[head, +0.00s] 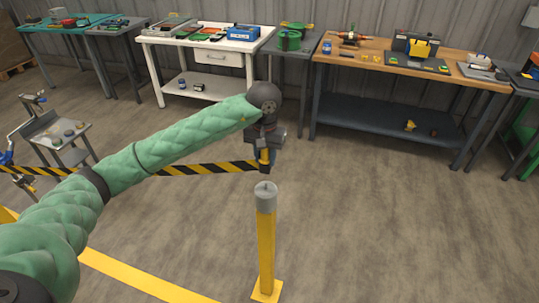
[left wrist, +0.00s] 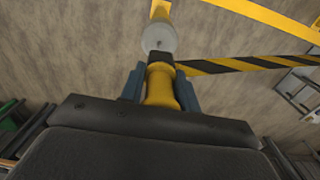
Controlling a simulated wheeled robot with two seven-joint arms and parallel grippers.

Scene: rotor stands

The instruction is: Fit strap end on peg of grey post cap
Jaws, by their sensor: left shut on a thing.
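My left gripper (head: 264,160) is shut on the yellow and black strap end (head: 264,155). It holds the end a little above the grey post cap (head: 265,187). The cap tops a yellow post (head: 266,245) that stands upright on a square yellow foot. A small peg shows on top of the cap. In the left wrist view the strap end (left wrist: 160,85) sits between the fingers, and the grey cap (left wrist: 158,38) lies just beyond it. The striped strap (head: 210,168) runs off to the left. The strap end appears apart from the cap. My right gripper is not in view.
A grey cart (head: 60,135) stands at the left near the strap's far part. Workbenches with tools line the back wall, including a white one (head: 200,40) and a wooden-topped one (head: 400,65). Yellow floor tape (head: 140,275) runs at the lower left. The floor right of the post is clear.

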